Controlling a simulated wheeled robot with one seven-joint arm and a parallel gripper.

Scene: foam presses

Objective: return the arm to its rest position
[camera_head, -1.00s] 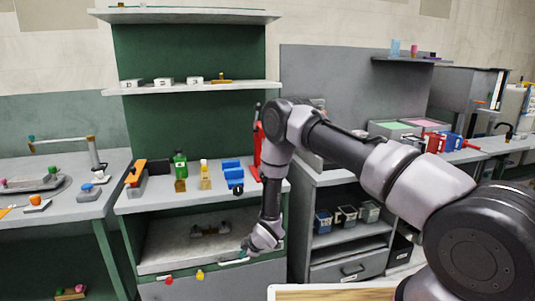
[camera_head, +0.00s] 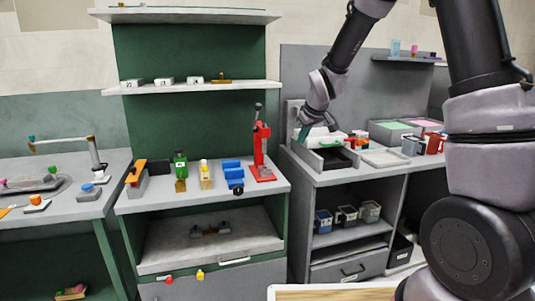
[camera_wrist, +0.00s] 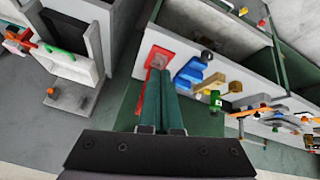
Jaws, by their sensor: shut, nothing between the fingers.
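My gripper (camera_head: 304,133) is up in the air at the left end of the grey bench on the right, just above and in front of its equipment. Its green fingers also show in the wrist view (camera_wrist: 162,100), close together with nothing held. My arm is raised and bent, rising on the right of the head view and reaching down to the left. In the wrist view the red press (camera_wrist: 158,62) is beyond the fingertips, which overlap it in the picture; I cannot tell the gap.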

